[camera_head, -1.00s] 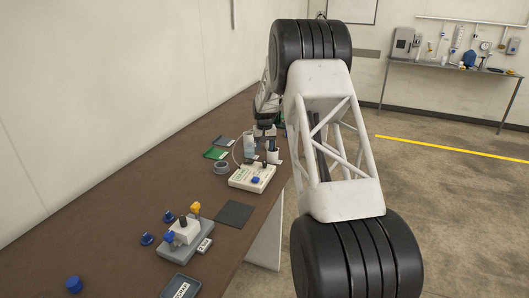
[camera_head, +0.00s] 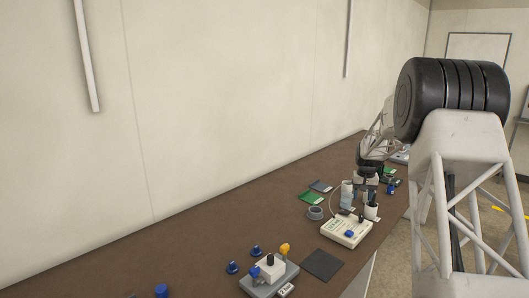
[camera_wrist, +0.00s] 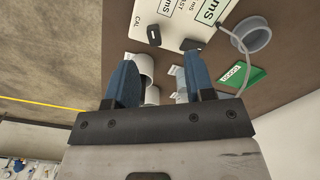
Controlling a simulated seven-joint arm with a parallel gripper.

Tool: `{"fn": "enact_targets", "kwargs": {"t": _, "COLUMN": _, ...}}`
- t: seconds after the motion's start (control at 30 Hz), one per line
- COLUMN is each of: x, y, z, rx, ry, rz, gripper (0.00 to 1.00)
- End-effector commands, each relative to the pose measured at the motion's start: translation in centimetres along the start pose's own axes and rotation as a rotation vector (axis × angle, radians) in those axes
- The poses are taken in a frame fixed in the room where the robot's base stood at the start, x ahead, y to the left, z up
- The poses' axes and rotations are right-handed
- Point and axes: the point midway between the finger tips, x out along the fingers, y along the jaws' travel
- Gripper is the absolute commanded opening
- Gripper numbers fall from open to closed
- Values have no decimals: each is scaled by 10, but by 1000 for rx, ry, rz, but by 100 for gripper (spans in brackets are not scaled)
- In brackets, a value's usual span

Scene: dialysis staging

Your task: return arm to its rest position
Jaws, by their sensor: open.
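My gripper (camera_wrist: 158,62) shows in the wrist view with its two blue fingers apart and nothing held between them. White cylindrical containers (camera_wrist: 141,66) lie beyond the fingers; they appear apart from the pads, but depth is hard to tell. In the head view my arm reaches over the far part of the brown table (camera_head: 215,250). Its end is small there and partly merges with the items beneath it, so the fingertips cannot be made out.
A white meter box (camera_head: 345,231) stands near the arm's end, with a grey ring-shaped cup (camera_head: 315,213), a green card (camera_head: 311,198) and a dark mat (camera_head: 322,265) around it. A grey fixture (camera_head: 268,277) with blue and yellow knobs is nearer. The wall borders the table's left.

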Motion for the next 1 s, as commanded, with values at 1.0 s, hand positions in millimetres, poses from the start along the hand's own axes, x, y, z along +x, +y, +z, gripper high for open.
{"fn": "enact_targets", "kwargs": {"t": 1.0, "x": -159, "y": -63, "z": 230, "rx": -84, "ry": 84, "rz": -2, "gripper": 49}}
